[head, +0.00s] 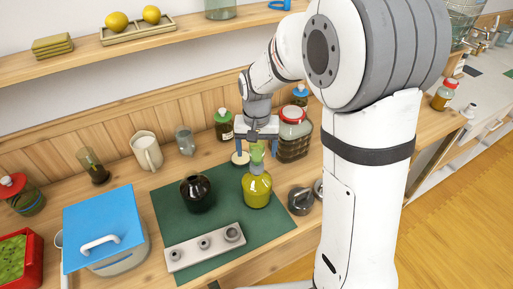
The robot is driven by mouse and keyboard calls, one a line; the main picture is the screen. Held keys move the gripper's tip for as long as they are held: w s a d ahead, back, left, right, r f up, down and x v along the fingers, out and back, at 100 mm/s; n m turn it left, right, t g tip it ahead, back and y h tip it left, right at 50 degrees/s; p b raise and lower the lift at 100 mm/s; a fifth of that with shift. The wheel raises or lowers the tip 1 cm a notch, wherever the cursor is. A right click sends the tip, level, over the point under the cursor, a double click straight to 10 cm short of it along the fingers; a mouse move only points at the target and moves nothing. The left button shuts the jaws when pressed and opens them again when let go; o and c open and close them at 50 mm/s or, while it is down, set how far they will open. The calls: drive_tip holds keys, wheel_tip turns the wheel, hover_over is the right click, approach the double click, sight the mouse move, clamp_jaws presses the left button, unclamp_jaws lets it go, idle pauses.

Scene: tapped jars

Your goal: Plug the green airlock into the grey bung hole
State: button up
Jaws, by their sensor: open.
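The green airlock (257,151) is a small pale green piece above the neck of a yellow-green jar (257,191). It shows between the fingers of my gripper (257,155), which is open and points down over the jar. I cannot tell whether the airlock is seated in the jar's neck or touches a finger. A light grey block (187,256) with several round grey bung-like pieces (204,243) lies at the front of the green mat. I cannot make out which grey piece has the bung hole, and the jar's mouth is partly hidden.
A dark round jar (197,196) stands left of the yellow-green jar on the green mat (165,212). A red-lidded jar (293,137) stands close behind my gripper. Grey metal pieces (299,201) lie to the right. A blue-lidded box (104,228) stands left.

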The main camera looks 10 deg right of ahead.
drive_tip(key=shift+r, duration=0.25)
drive_tip(key=shift+r+p, duration=1.4)
drive_tip(key=shift+r, duration=0.5)
drive_tip(key=shift+r, duration=0.15)
wheel_tip(320, 180, up, 8)
drive_tip(key=b, duration=0.1)
drive_tip(key=shift+s+d, duration=0.1)
idle(0.8)
drive_tip(key=s+d+t, duration=0.1)
drive_tip(key=s+d, duration=0.2)
drive_tip(key=s, duration=0.3)
drive_tip(key=s+d+n+t+b, duration=0.1)
drive_tip(key=s+d, duration=0.2)
drive_tip(key=s, duration=0.4)
drive_tip(key=s+d+f+t, duration=0.1)
drive_tip(key=s+d, duration=0.2)
drive_tip(key=s, duration=0.3)
drive_tip(key=shift+s+d, duration=0.15)
